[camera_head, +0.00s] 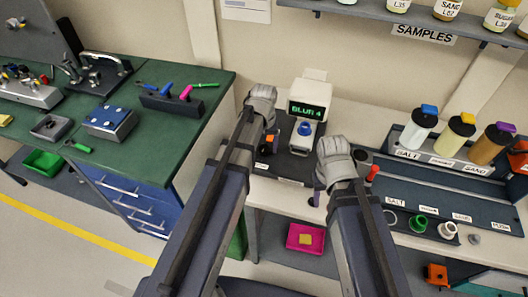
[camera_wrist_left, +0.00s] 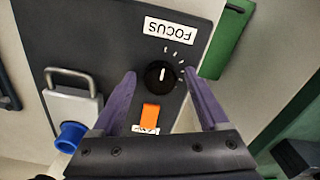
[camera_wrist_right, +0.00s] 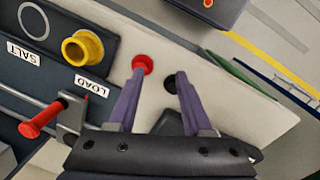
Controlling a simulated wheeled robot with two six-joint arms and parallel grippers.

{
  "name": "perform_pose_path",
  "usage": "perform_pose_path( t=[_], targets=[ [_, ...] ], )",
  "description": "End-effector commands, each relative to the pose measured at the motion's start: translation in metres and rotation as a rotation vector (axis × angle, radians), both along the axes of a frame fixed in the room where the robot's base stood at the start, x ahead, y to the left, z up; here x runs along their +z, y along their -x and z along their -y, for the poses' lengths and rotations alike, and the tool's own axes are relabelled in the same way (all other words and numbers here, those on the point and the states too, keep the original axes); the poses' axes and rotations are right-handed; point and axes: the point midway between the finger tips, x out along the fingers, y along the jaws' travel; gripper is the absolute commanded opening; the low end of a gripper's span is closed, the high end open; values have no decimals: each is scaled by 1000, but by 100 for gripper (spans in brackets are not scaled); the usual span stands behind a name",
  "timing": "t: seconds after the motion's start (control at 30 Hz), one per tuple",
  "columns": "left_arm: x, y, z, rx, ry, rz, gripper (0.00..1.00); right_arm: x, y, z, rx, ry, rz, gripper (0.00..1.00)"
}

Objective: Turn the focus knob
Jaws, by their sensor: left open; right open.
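The focus knob (camera_wrist_left: 160,75) is round and black with a white pointer line, beside an upside-down FOCUS label (camera_wrist_left: 171,29) and white tick marks on a dark panel. My left gripper (camera_wrist_left: 160,63) is open, with one purple finger on each side of the knob; gaps show, and I cannot tell its height above the panel. An orange block (camera_wrist_left: 150,116) lies just below the knob in that view. In the head view the device's screen (camera_head: 306,110) reads BLUR 4 in green. My right gripper (camera_wrist_right: 160,75) is open and empty, with a red round part (camera_wrist_right: 143,64) near its fingertips.
A blue-tipped part (camera_wrist_left: 70,135) and a metal handle (camera_wrist_left: 72,77) stand left of the knob. A yellow ring (camera_wrist_right: 82,48) and a red-handled lever (camera_wrist_right: 40,118) are near my right gripper. Sample bottles (camera_head: 418,127) stand at right; a green workbench (camera_head: 205,100) is at left.

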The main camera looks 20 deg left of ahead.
Motion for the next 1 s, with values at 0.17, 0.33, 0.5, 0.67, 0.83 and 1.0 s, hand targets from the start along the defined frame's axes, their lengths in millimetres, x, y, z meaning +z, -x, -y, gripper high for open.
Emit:
perform_pose_path(
  t=[0.17, 0.33, 0.5, 0.67, 0.83, 1.0],
  targets=[
    [0, 0, 0, 0, 0, 0, 78, 0, 0, 0, 0, 0, 0, 50],
    [0, 0, 0, 0, 0, 0, 66, 0, 0, 0, 0, 0, 0, 50],
    [0, 0, 0, 0, 0, 0, 47, 0, 0, 0, 0, 0, 0, 50],
    [0, 0, 0, 0, 0, 0, 29, 0, 0, 0, 0, 0, 0, 50],
    [0, 0, 0, 0, 0, 0, 10, 0, 0, 0, 0, 0, 0, 50],
    [0, 0, 0, 0, 0, 0, 0, 0, 0, 0, 0, 0, 0, 50]
  ],
)
